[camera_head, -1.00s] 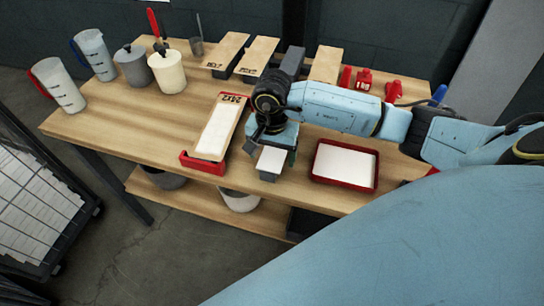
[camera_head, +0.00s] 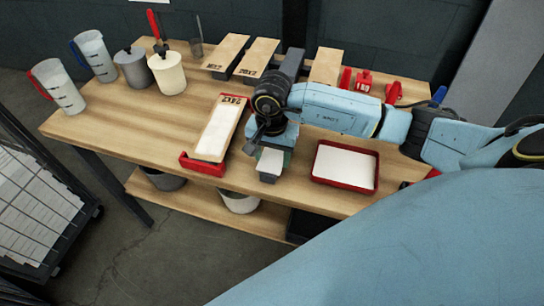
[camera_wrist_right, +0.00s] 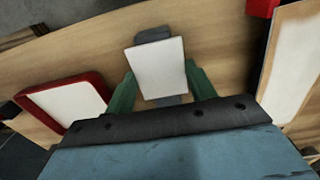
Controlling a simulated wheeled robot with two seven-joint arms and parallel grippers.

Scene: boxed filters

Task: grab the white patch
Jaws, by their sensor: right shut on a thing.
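The white patch (camera_head: 271,161) is a small pale rectangle at the table's front, between the red tray and the long boxed filter. In the right wrist view the white patch (camera_wrist_right: 159,68) lies over a grey block (camera_wrist_right: 153,35), whose ends show beyond it. My right gripper (camera_head: 271,156) reaches down over it. In the wrist view the green fingers of my right gripper (camera_wrist_right: 160,82) are at both sides of the patch, shut on it. Any gap between patch and block is hard to tell. My left gripper is not in view.
A red tray with a white inside (camera_head: 345,165) stands right of the gripper. A long wooden board with a white panel (camera_head: 215,140) rests on a red holder (camera_head: 202,166) to the left. Jugs and pots (camera_head: 167,73) stand at the far left. The left tabletop (camera_head: 130,125) is clear.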

